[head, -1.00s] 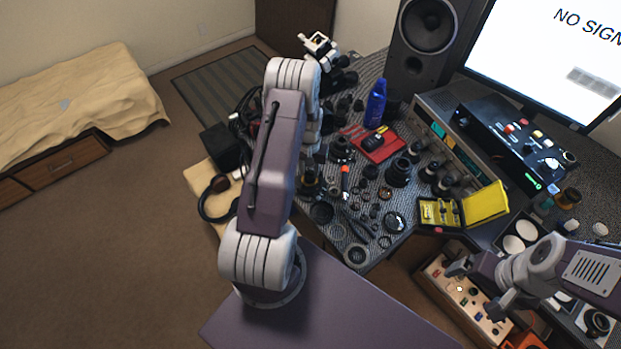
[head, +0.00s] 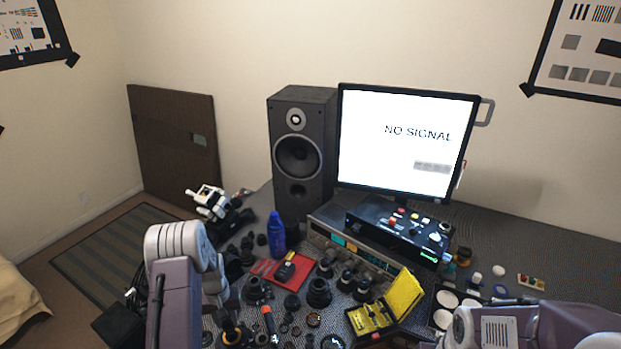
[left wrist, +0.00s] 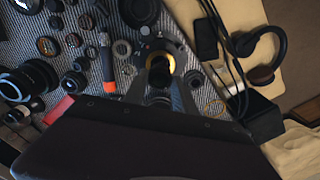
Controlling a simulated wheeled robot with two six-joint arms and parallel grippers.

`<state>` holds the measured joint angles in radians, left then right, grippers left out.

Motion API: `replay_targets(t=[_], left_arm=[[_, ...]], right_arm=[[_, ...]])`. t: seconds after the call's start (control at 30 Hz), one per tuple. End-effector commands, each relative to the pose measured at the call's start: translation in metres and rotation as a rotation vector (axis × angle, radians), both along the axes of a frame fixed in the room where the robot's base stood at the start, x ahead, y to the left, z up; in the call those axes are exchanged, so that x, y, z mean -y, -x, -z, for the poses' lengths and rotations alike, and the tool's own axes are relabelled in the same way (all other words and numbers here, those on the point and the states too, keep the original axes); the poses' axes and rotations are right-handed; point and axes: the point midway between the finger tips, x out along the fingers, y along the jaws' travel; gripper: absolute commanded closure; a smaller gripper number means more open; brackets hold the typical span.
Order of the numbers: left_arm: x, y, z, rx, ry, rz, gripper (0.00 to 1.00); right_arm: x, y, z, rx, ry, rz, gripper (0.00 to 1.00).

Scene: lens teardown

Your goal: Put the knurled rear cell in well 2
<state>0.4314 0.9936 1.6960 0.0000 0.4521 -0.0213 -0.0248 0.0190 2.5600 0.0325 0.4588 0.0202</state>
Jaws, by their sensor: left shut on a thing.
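My left gripper (left wrist: 160,92) points down over the work mat in the left wrist view. Its fingers are shut on a short dark cylindrical part, which I take to be the knurled rear cell (left wrist: 160,75). A gold ring shows around the part's far end. A dark holder with small pale marks (left wrist: 147,43) lies just beyond and partly under it. I cannot tell which well is which, or whether the part touches the holder. In the head view my left arm largely hides this gripper. My right arm enters at the lower right; its gripper is out of frame.
A blue bottle (head: 277,232), a red mat (head: 265,268) and a yellow case (head: 372,318) stand further off. Cables and headphones (left wrist: 268,50) lie at the wrist view's right.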

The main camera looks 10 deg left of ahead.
Motion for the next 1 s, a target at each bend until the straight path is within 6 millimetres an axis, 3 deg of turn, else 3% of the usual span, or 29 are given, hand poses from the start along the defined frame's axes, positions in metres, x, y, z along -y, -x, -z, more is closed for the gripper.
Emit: replay_targets(t=[0.13, 0.27, 0.5, 0.67, 0.8, 1.0], left_arm=[[0.01, -0.012, -0.005, 0.004, -0.002, 0.034, 1.0], [0.025, -0.032, -0.023, 0.006, -0.002, 0.087, 1.0], [0.079, -0.049, -0.069, 0.005, -0.002, 0.22, 1.0], [0.119, -0.04, -0.097, 0.003, -0.001, 0.311, 1.0], [0.147, -0.02, -0.115, 0.003, -0.001, 0.375, 1.0], [0.166, 0.016, -0.125, 0.0, 0.0, 0.42, 1.0]], right_arm=[[0.0, 0.0, 0.003, 0.0, 0.0, 0.0, 0.08], [0.0, 0.0, 0.006, 0.0, 0.0, 0.0, 0.08], [0.0, 0.0, 0.013, 0.0, 0.0, 0.0, 0.08], [0.0, 0.0, 0.018, 0.0, 0.0, 0.0, 0.08], [0.0, 0.0, 0.021, 0.0, 0.0, 0.0, 0.08], [0.0, 0.0, 0.023, 0.0, 0.0, 0.0, 0.08]])
